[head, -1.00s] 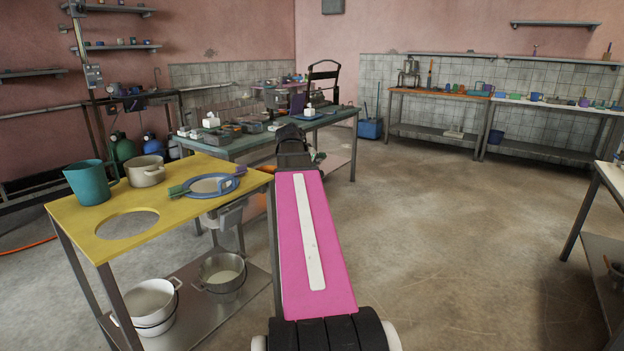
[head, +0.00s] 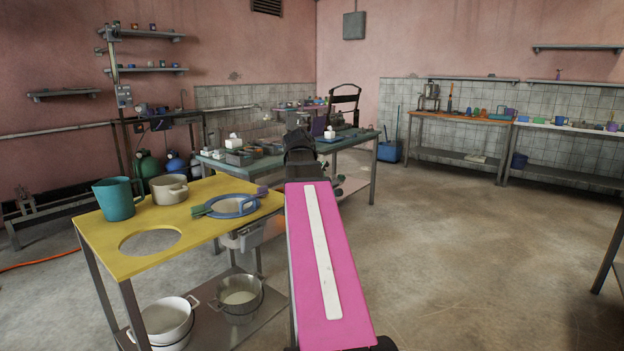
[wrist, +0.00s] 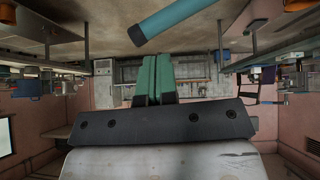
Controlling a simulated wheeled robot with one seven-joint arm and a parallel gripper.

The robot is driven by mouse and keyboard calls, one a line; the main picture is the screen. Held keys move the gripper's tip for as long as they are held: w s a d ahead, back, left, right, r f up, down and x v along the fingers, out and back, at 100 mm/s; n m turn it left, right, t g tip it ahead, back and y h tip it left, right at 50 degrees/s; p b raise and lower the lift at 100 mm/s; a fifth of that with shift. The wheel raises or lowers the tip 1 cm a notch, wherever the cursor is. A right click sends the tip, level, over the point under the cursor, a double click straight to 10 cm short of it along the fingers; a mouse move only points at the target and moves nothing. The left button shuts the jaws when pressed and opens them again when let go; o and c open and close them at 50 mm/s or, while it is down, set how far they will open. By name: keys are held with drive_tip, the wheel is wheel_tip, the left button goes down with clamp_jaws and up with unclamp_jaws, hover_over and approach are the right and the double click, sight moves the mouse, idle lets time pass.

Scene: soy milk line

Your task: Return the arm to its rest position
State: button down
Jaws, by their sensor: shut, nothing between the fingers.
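My arm, a pink link with a white stripe (head: 322,250), reaches forward in the head view, to the right of the yellow table (head: 100,237). Its dark joint (head: 300,155) shows at the far end, in front of the green workbench. My gripper is hidden in the head view. In the wrist view my gripper (wrist: 157,62) has its two green fingers side by side and shut, with nothing between them. The wrist picture looks upside down, with the floor at the top.
The yellow table, close on the left, bears a teal jug (head: 117,198), a beige pot (head: 169,189) and a blue-rimmed sieve (head: 251,206). Pots stand on its lower shelf. The green workbench (head: 358,143) stands behind. Open floor (head: 460,240) lies to the right.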

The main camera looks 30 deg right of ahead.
drive_tip(key=a+f+n+y, duration=0.2)
drive_tip(key=a+f+n, duration=0.1)
drive_tip(key=a+f, duration=0.6)
drive_tip(key=a+f+n+y, duration=0.2)
drive_tip(key=a+f+n, duration=0.3)
drive_tip(key=f, duration=0.7)
drive_tip(key=s+a+f+n+g+y, duration=0.1)
drive_tip(key=s+a+f, duration=0.3)
drive_tip(key=a+f, duration=0.5)
drive_tip(key=s+a+f+n+g+y, duration=0.1)
drive_tip(key=s+a+f+n, duration=0.3)
drive_tip(key=a+f, duration=0.5)
drive_tip(key=shift+s+f+y, duration=0.15)
drive_tip(key=shift+f+y, duration=0.35)
drive_tip(key=c, duration=1.8)
unclamp_jaws()
